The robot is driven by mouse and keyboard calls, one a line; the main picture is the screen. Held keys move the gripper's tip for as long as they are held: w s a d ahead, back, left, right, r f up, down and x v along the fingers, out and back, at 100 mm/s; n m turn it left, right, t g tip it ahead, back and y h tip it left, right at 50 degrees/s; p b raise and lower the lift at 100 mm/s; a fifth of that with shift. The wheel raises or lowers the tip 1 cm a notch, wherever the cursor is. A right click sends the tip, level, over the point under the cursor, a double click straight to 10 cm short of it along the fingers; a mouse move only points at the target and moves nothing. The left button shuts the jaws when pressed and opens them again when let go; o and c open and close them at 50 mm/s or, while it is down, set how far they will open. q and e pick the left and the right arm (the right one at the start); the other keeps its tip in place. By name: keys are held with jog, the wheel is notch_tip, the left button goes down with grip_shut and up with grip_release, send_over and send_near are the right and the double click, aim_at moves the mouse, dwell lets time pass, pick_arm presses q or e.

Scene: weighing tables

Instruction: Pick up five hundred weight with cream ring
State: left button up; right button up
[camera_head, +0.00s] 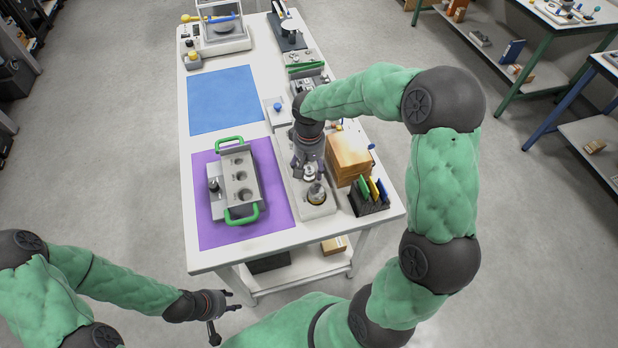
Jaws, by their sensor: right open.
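A small metal weight (316,193) stands in the near end of the long pale tray (318,210) at the table's right side. A smaller silver piece (309,172) sits just behind it, partly hidden by my gripper. At this size I cannot make out a cream ring on either. My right gripper (307,168) points down over the tray, open, with its fingers around or just above the silver piece; I cannot tell if they touch it. My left gripper (224,314) is open and empty, off the table's near left corner.
A grey block with green handles (240,180) and round holes lies on a purple mat (215,238). A blue mat (222,100) lies behind it, clear. A wooden box (350,158) and a dark rack of coloured plates (370,205) stand close right of the tray.

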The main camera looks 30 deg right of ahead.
notch_tip(320, 180, down, 2)
jog(key=shift+f, duration=0.1)
grip_shut()
jog(key=shift+r, duration=0.2)
